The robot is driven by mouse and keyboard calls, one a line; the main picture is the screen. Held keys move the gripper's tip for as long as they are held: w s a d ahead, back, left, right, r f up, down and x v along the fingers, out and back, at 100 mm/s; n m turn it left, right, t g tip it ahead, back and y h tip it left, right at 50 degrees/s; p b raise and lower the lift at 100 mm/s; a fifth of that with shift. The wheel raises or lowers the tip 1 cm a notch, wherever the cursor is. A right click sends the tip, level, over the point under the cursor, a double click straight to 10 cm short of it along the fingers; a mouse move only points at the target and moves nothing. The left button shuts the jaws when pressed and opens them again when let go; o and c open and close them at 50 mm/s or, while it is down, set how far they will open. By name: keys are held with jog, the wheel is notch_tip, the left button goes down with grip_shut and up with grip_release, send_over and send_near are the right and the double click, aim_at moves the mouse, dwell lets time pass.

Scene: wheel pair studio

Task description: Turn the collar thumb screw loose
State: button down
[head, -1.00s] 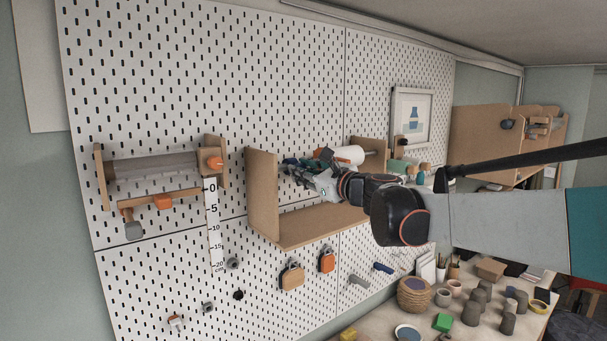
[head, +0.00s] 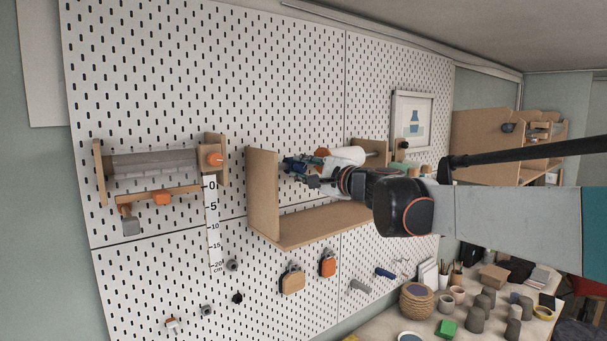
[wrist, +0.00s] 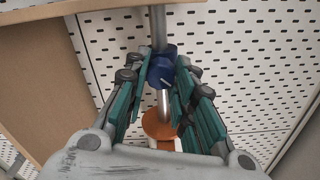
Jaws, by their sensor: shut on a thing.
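In the wrist view a blue collar part (wrist: 161,70) with a pale line on its face sits on an upright-looking steel rod (wrist: 158,25). I take the blue part facing me to be the thumb screw; its edge against the collar is hard to make out. My gripper (wrist: 162,78) has its teal fingers on both sides of it, shut on it. The fingertips partly hide its sides. An orange disc (wrist: 159,124) is on the same rod, lower in the picture.
A wooden bracket (head: 263,200) with a shelf surrounds my gripper on the white pegboard (head: 230,80). Padlocks (head: 292,281) hang below. A cluttered table (head: 385,325) is at the lower right.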

jog(key=n+b, duration=0.1)
jog(key=n, duration=0.3)
jog(key=shift+n, duration=2.2)
jog(key=c, duration=1.3)
grip_release()
jog(key=shift+c, duration=0.2)
jog(key=shift+s+d, duration=0.1)
jog(key=shift+s, duration=0.05)
jog(key=v, duration=1.1)
jog(key=shift+s+d, duration=0.2)
jog(key=shift+s, duration=0.1)
